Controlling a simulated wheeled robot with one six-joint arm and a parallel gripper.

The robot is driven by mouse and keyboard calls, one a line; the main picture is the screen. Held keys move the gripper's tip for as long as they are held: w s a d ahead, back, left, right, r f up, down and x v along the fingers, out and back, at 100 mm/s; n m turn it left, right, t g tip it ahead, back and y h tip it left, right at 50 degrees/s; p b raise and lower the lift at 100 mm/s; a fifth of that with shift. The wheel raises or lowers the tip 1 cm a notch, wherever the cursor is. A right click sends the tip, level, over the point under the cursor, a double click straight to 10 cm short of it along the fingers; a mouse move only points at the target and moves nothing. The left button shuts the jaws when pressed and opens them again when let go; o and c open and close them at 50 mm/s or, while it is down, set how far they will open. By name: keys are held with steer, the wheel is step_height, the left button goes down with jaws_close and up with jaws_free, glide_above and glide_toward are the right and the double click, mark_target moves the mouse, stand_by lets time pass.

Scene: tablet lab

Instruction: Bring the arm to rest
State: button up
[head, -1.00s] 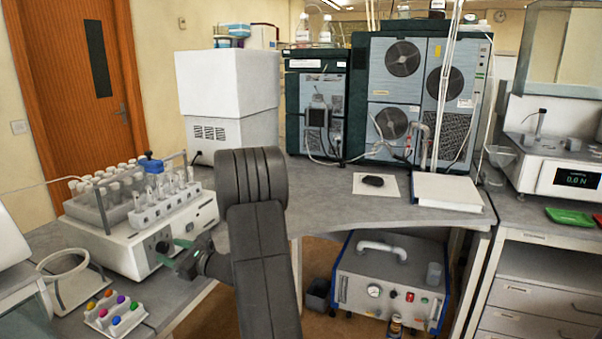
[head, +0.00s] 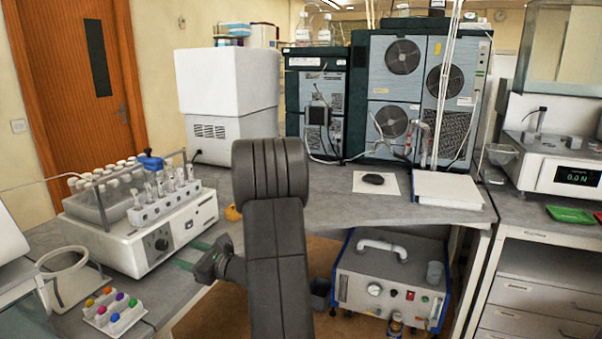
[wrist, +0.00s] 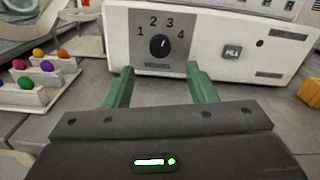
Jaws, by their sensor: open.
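My gripper (head: 192,256) is at the lower left in the head view, beside the front of the white dissolution-type machine with a dial (head: 130,235). In the wrist view my gripper (wrist: 160,80) shows two green fingers spread apart with nothing between them. Beyond the fingertips is the machine's white front (wrist: 215,50), with a black dial knob marked 1 to 4 and a small grey button. The fingers look apart from the machine, over the grey bench. My dark grey arm covers part of the bench edge in the head view.
A white rack with coloured balls (head: 115,313) stands left of my gripper. A small yellow-orange object (head: 233,213) lies right of the machine; it also shows in the wrist view (wrist: 312,93). A white box-shaped instrument (head: 228,95) stands behind.

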mark_target(165, 246)
steer(key=p+x, duration=0.1)
steer(key=x, duration=0.6)
steer(key=shift+a, duration=0.1)
steer(key=shift+w+a, duration=0.15)
steer(key=shift+a, duration=0.05)
steer(key=shift+d+n, duration=0.1)
steer(key=shift+n, duration=0.9)
steer(key=n, duration=0.6)
steer(key=shift+p, duration=0.4)
steer(key=n+p, duration=0.2)
steer(key=n, duration=0.1)
steer(key=shift+r+n, duration=0.15)
steer(key=shift+n, duration=0.25)
steer(key=n+p, duration=0.3)
steer(key=p, duration=0.1)
steer(key=shift+n, duration=0.4)
steer(key=shift+d, duration=0.2)
steer(key=shift+b+v, duration=0.45)
steer(key=shift+v, duration=0.75)
